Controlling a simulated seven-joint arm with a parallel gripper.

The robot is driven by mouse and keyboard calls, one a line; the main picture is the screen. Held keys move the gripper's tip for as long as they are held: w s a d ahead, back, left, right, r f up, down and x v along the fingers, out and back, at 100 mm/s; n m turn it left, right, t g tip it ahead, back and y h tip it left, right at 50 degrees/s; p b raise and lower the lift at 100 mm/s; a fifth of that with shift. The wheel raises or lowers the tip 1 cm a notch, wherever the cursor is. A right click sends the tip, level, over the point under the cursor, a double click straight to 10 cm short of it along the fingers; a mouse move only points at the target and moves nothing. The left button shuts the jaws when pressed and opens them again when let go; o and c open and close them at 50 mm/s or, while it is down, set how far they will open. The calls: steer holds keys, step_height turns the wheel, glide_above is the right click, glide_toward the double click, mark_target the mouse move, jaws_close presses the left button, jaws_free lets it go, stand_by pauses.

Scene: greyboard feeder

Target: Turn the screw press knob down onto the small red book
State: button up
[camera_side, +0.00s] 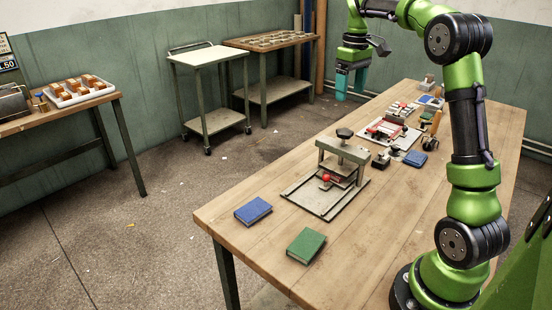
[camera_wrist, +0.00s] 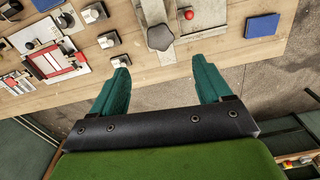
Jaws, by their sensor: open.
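The screw press (camera_side: 354,154) stands on a grey base plate on the wooden table, with a dark knob (camera_side: 344,133) on top. A small red ball (camera_side: 326,177) shows low on its front. In the wrist view, the knob (camera_wrist: 160,38) is a grey many-sided disc and the red ball (camera_wrist: 188,14) is right of it. I cannot make out a small red book in the press; the frame may hide it. My gripper (camera_side: 350,94) is open and empty, high beyond the table's far left edge, apart from the press. Its teal fingers (camera_wrist: 160,62) show in the wrist view.
A blue book (camera_side: 253,211) and a green book (camera_side: 306,245) lie in front of the press. A dark blue book (camera_side: 415,159) and a board with red parts (camera_side: 390,131) lie behind it, with small blocks nearby. A cart (camera_side: 208,56) stands apart from the table.

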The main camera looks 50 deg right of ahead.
mark_target(345, 131)
step_height(345, 131, down, 12)
steer(key=shift+r, duration=0.1)
steer(key=shift+c, duration=0.3)
steer(key=c, duration=1)
steer(key=shift+m, duration=0.3)
steer(key=m, duration=0.6)
steer(key=shift+r, duration=0.1)
steer(key=m, duration=0.3)
steer(key=shift+m, duration=2.3)
